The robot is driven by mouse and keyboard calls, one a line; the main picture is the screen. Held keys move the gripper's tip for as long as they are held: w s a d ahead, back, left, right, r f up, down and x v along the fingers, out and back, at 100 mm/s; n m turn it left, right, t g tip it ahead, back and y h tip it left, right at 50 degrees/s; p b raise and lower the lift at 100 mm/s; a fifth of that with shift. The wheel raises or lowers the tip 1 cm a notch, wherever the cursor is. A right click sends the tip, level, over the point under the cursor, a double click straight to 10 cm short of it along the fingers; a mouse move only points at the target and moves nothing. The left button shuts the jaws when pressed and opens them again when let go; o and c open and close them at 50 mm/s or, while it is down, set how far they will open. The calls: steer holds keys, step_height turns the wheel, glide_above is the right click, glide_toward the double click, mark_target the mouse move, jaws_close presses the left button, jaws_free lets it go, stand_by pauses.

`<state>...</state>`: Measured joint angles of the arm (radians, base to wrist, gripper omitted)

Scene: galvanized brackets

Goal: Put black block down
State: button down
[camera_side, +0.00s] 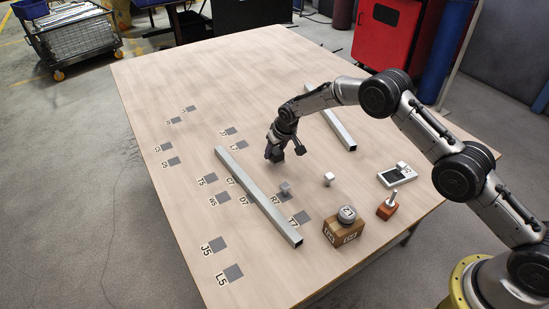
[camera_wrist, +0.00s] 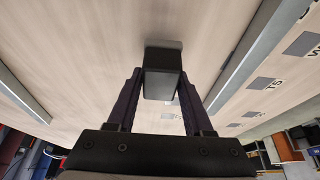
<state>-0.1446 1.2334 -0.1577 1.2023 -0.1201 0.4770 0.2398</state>
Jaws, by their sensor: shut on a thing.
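The black block (camera_wrist: 163,76) sits between the two fingers of my gripper (camera_wrist: 160,90) in the wrist view. My gripper is shut on it, with one finger on each side. In the side view the dark block (camera_side: 275,154) shows at the lower end of my gripper (camera_side: 285,149), over the tabletop between the two metal bars. A soft shadow lies on the wood just beyond the block in the wrist view. I cannot tell for sure whether the block touches the table.
A long metal bar (camera_side: 256,194) lies left of my gripper; another (camera_side: 338,130) lies behind it. Pale cubes (camera_side: 329,179) (camera_side: 285,187), a wooden box (camera_side: 343,233), a red-orange handled piece (camera_side: 387,207) and a white device (camera_side: 396,176) stand nearer. Labelled dark squares (camera_side: 217,244) mark the table.

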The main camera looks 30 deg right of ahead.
mark_target(274, 158)
steer(key=shift+w+f, duration=0.1)
steer(key=shift+f, duration=1.5)
steer(key=shift+f, duration=0.1)
steer(key=shift+f, duration=0.1)
steer(key=shift+c, duration=1.5)
jaws_free()
steer(key=shift+r, duration=0.35)
steer(key=v, duration=1.1)
steer(key=shift+s+r, duration=0.2)
steer(key=shift+r, duration=0.1)
steer(key=shift+r, duration=0.15)
